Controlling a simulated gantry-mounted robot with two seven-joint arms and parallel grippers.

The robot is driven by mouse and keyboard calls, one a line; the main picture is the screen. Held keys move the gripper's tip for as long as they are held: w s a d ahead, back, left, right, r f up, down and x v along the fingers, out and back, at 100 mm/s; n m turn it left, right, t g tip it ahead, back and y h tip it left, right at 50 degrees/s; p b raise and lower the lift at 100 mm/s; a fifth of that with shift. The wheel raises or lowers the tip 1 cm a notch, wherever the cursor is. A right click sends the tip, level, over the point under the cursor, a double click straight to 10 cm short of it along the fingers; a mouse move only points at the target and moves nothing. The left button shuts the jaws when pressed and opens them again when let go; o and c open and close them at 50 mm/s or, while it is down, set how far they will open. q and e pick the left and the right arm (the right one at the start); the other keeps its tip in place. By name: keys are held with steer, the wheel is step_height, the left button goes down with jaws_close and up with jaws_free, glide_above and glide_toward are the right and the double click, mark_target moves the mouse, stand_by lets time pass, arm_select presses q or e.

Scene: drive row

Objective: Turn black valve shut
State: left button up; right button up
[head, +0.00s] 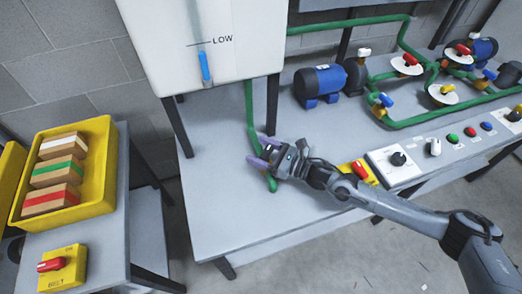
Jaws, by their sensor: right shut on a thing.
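My right gripper (263,152) reaches in from the right, over the grey bench below the white tank. Its purple-tipped fingers are shut at the green pipe (250,108) that comes down from the tank. The black valve is hidden behind the fingers and wrist, so I cannot make out its handle or its angle. The green pipe shows again just below the fingers (272,184). My left gripper is not in view.
The white tank (165,45) marked LOW stands on dark legs around the pipe. A blue pump (318,84), green pipes with coloured valves and a switch panel (398,163) are to the right. A yellow crate (97,192) of boxes is left. The bench's front left is clear.

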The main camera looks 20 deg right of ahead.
steer(key=shift+h, duration=0.3)
steer(key=shift+r+m+t+h+p, duration=0.1)
steer(key=shift+m+t+h+p, duration=0.4)
steer(key=shift+m+t, duration=0.1)
steer(key=m+t+h+p, duration=0.1)
steer(key=h, duration=0.1)
steer(key=m+t+h+p, duration=0.1)
steer(key=m+h, duration=0.1)
steer(key=m+t+h+p, duration=0.1)
steer(key=h+p, duration=0.1)
steer(key=shift+w+d+m, duration=0.2)
steer(key=shift+d+m, duration=0.05)
steer(key=shift+m, duration=0.05)
steer(key=h, duration=0.1)
steer(key=m+h+p, duration=0.2)
steer(key=h, duration=0.1)
steer(key=shift+d+t, duration=0.25)
steer(key=shift+t, duration=0.15)
steer(key=shift+d+m+h+p, duration=0.15)
steer(key=shift+m+h+p, duration=0.45)
steer(key=shift+h, duration=0.1)
steer(key=o, duration=1)
steer(key=shift+c, duration=0.2)
